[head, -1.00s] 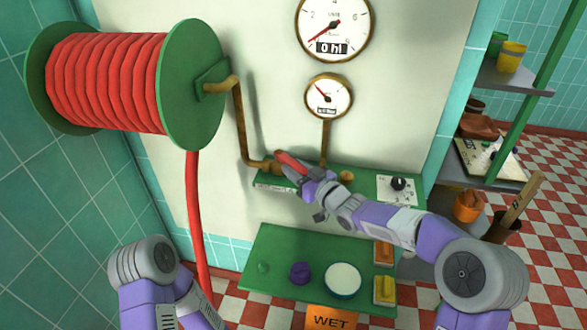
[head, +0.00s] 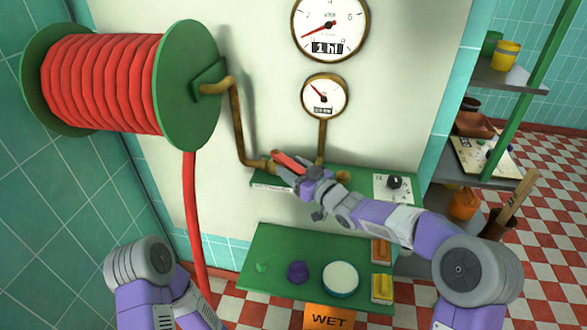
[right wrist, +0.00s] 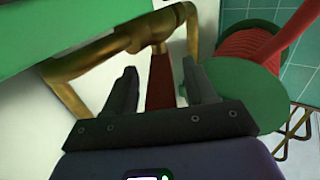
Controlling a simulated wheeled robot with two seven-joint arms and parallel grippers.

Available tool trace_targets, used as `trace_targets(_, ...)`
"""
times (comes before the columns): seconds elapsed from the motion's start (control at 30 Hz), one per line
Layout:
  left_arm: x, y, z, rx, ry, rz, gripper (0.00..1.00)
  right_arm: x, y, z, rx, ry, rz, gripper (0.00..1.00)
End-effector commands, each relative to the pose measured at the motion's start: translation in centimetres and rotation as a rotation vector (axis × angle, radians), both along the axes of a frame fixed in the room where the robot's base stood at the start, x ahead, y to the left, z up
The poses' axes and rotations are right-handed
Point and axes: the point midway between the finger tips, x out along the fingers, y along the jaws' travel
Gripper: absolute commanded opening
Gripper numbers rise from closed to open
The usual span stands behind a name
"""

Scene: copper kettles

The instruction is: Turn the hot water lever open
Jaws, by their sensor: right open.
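The red lever (head: 290,160) sits at the brass pipe (head: 241,125) above the green shelf on the wall. My right gripper (head: 284,171) is at the lever. In the right wrist view, the dark red lever (right wrist: 162,82) runs between the two open fingers of my right gripper (right wrist: 160,88), with a gap on each side. The brass valve body (right wrist: 140,35) is just beyond the fingertips. My left arm shows at the lower left of the head view, but its gripper is out of frame.
A red hose reel (head: 105,80) is at the left. Two gauges, large (head: 330,25) and small (head: 325,96), hang above the lever. Shelves stand at right.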

Motion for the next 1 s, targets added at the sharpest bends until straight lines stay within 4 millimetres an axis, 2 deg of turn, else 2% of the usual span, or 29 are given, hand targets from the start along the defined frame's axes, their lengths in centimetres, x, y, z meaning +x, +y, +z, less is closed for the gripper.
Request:
trace_targets(0.17,0.0,0.0,0.3,0.0,0.0,0.0,0.43,-1.0,-1.1,0.1,-0.001,0.001,-0.002,0.55)
trace_targets(0.5,0.0,0.0,1.2,0.0,0.0,0.0,0.43,-4.7,-4.6,0.1,-0.002,0.001,-0.003,0.55)
trace_targets(0.63,0.0,0.0,1.3,0.0,0.0,0.0,0.43,-5.4,-5.1,0.1,-0.001,-0.001,-0.001,0.55)
trace_targets(0.9,0.0,0.0,1.2,0.0,0.0,0.0,0.43,-5.5,-5.2,0.0,0.0,0.0,-0.001,0.55)
trace_targets(1.0,0.0,0.0,1.2,0.0,0.0,0.0,0.43,-5.5,-5.2,-0.6,0.001,0.017,-0.006,0.4)
